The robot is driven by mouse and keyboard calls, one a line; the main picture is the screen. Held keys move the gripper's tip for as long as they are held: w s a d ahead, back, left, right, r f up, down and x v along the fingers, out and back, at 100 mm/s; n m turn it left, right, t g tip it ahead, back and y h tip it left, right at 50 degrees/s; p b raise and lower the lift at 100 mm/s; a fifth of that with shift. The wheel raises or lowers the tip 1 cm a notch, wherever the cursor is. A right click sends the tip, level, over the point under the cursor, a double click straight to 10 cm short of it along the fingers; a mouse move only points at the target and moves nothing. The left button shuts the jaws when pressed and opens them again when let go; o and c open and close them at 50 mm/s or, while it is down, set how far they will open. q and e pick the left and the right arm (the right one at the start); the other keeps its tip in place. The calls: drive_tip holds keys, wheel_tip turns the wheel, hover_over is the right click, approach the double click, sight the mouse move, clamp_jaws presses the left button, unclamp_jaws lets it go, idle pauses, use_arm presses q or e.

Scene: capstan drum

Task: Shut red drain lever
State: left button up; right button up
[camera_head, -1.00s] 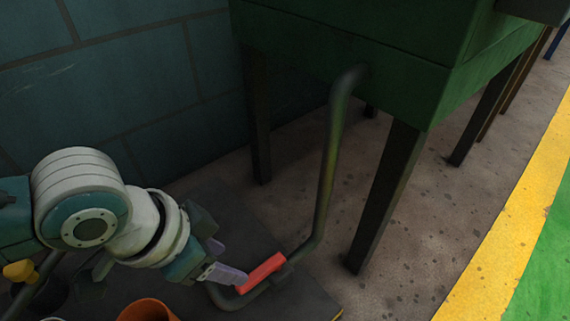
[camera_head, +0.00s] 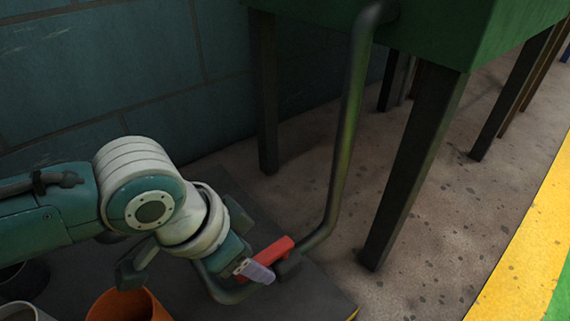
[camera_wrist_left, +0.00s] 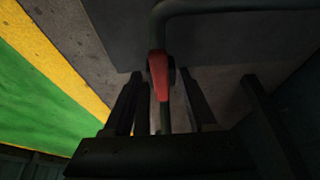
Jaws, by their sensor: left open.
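The red drain lever (camera_head: 277,249) sits on the lower bend of the drain pipe (camera_head: 347,140), lying roughly along the pipe. My left gripper (camera_head: 254,268) is open beside the lever's near end, with a pale purple fingertip overlapping it in the head view. I cannot tell whether it touches. My right gripper is not in view.
The green tank (camera_head: 440,35) stands on dark legs (camera_head: 415,170) right of the pipe. An orange bucket (camera_head: 130,305) and a pale one (camera_head: 22,312) stand at the lower left. A teal block wall (camera_head: 100,75) is behind. Speckled floor is clear at right.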

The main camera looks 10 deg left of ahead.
use_arm(q)
clamp_jaws()
idle(1.3)
